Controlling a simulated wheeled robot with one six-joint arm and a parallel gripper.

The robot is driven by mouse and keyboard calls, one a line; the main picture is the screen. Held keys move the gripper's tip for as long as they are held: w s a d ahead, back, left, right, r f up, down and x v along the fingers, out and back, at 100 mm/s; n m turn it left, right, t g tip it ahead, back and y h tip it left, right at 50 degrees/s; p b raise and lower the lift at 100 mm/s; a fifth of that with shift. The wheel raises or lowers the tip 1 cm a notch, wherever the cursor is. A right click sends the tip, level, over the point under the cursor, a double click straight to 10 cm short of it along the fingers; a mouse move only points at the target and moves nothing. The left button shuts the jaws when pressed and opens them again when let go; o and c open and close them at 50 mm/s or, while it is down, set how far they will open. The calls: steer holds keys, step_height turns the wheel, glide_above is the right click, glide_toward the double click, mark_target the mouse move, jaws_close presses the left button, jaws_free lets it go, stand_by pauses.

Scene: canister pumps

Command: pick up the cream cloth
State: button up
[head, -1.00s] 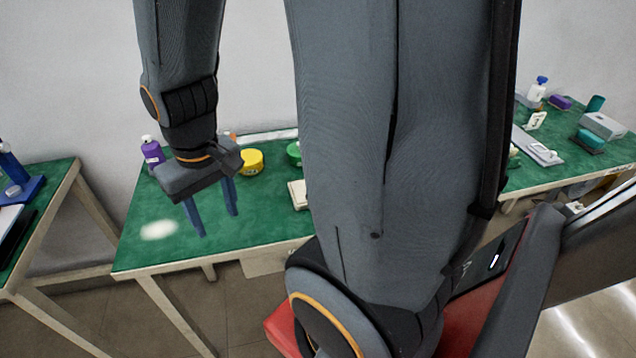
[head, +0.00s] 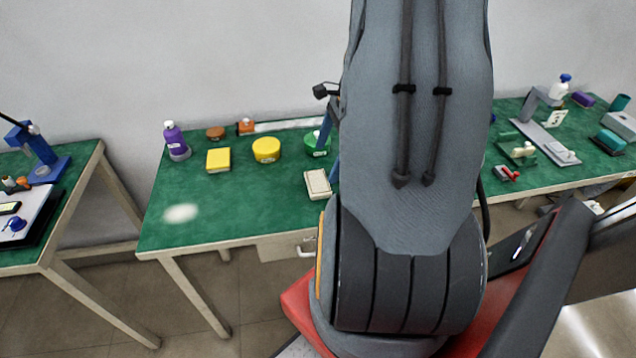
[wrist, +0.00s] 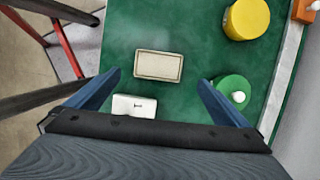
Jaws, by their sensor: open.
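The cream cloth (head: 318,183) looks like a flat folded rectangle with a darker border, lying on the green table near its front edge. It also shows in the wrist view (wrist: 159,64), lying ahead of my gripper (wrist: 159,79), roughly midway between the two blue fingers. My gripper is open and empty, with the fingers wide apart. The cloth appears below the fingertips; the exact height gap I cannot tell. In the head view my arm hides most of the gripper.
A white labelled block (wrist: 134,106) lies beside the cloth. A green tub with a white knob (wrist: 235,90) is near the right finger. A yellow tub (head: 266,150), yellow block (head: 218,160) and purple bottle (head: 175,140) stand farther left. The table's left part is largely clear.

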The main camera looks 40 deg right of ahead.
mark_target(318, 181)
steer(key=shift+p+x, duration=0.8)
steer(key=shift+x, duration=2.95)
steer(key=shift+s+a, duration=0.2)
steer(key=shift+c, duration=0.3)
steer(key=c, duration=1.1)
